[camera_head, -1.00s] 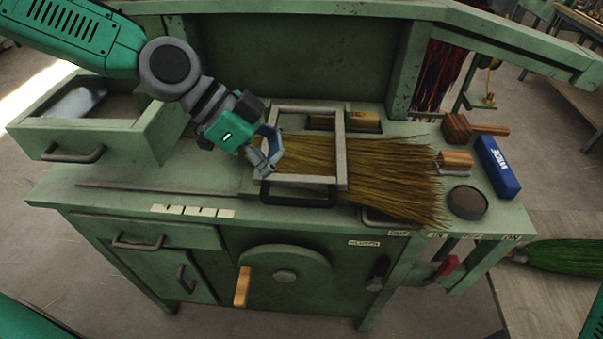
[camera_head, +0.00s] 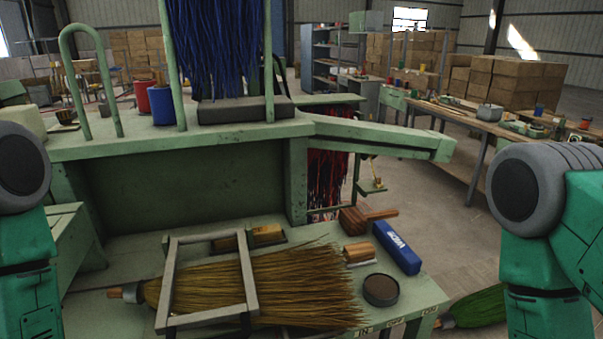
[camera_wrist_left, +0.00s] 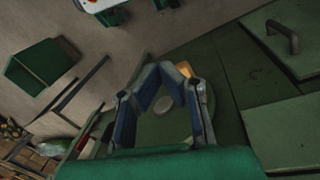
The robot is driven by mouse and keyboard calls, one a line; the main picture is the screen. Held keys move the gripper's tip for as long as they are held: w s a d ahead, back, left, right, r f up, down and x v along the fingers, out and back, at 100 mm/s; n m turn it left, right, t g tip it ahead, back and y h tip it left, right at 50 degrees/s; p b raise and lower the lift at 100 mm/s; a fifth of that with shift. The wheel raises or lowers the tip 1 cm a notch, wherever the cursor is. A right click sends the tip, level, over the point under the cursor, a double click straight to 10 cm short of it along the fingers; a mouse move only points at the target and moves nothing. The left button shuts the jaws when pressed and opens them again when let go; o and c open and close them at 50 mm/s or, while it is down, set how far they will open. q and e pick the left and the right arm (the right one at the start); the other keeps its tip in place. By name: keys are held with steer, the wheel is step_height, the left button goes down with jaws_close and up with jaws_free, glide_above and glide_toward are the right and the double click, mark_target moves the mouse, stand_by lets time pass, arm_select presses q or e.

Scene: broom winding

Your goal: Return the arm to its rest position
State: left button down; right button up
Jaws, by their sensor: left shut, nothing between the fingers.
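My left arm (camera_head: 28,230) hangs at the left edge of the head view, away from the bench top, with its gripper out of that view. In the left wrist view my left gripper (camera_wrist_left: 167,68) is shut and empty, in front of the bench's lower front. My right arm (camera_head: 545,240) is at the right edge of the head view; its gripper is hidden. A straw broom head (camera_head: 290,285) lies on the bench under a grey frame (camera_head: 168,280), its wooden stub sticking out to the left.
The green bench (camera_head: 415,290) also holds a brush (camera_head: 358,252), a mallet (camera_head: 365,217), a blue block (camera_head: 397,247) and a round dark dish (camera_head: 380,290). An open drawer (camera_head: 75,240) juts out left. A green broom (camera_head: 475,305) is on the floor at right.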

arm_select(q)
steer(key=s+a+f+n+y, duration=0.1)
steer(key=s+a+f+y, duration=0.1)
steer(key=s+a+f, duration=0.15)
step_height(320, 180, down, 8)
steer(key=w+b, duration=0.2)
steer(key=b, duration=0.8)
steer(key=shift+w+d+m+t, duration=0.25)
steer(key=shift+m+t, duration=0.15)
steer(key=shift+w+a+f, duration=0.1)
steer(key=shift+a+f, duration=0.1)
steer(key=shift+d, duration=0.15)
